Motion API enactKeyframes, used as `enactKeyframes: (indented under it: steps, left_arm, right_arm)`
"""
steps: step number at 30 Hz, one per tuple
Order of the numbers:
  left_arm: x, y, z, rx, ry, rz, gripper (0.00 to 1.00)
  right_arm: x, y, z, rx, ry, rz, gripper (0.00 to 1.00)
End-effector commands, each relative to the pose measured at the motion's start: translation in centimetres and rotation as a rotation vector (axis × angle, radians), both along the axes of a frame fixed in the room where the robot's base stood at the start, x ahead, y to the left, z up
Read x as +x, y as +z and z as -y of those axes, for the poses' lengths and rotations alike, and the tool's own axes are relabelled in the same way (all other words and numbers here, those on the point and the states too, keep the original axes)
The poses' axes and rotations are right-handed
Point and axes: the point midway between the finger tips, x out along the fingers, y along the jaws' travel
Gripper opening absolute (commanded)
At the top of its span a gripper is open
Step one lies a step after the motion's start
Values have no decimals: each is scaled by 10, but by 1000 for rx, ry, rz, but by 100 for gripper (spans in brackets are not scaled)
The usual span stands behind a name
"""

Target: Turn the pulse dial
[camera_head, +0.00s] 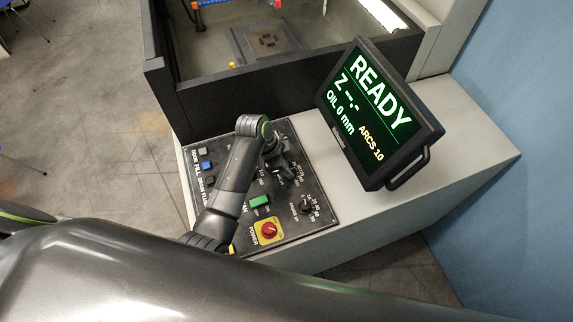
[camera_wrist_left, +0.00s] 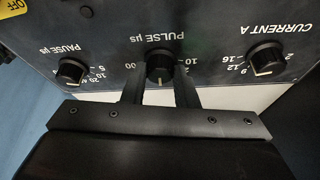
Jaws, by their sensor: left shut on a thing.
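The pulse dial (camera_wrist_left: 160,66) is a black knob with a pale pointer line, under the label "PULSE µs" in the left wrist view. My left gripper (camera_wrist_left: 160,88) has one finger on each side of this dial and is shut on it. In the head view my left gripper (camera_head: 281,166) is over the control panel (camera_head: 318,217), and the arm and gripper hide the dial there. The right gripper is not in view.
The pause dial (camera_wrist_left: 71,72) and the current dial (camera_wrist_left: 266,59) flank the pulse dial closely. A red power switch (camera_head: 268,230) and green button (camera_head: 260,201) are near my arm. A "READY" screen (camera_head: 380,112) stands behind the panel, beside a dark-walled tank (camera_head: 215,107).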

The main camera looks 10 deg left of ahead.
Motion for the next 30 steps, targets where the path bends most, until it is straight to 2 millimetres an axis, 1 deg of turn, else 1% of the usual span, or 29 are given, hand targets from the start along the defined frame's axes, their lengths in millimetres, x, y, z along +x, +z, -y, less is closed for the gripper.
enactKeyframes:
  steps: [9, 15, 22, 30]
  left_arm:
    - [-2, 0, 3, -5, 212, -1, 3]
    - [-2, 0, 3, -5, 305, 0, 3]
    - [-2, 0, 3, -4, 352, 1, 3]
    - [-2, 0, 3, -4, 357, 1, 3]
  right_arm:
    - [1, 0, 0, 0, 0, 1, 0]
    - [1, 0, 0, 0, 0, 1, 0]
    - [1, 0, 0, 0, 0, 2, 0]
    - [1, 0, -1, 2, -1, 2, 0]
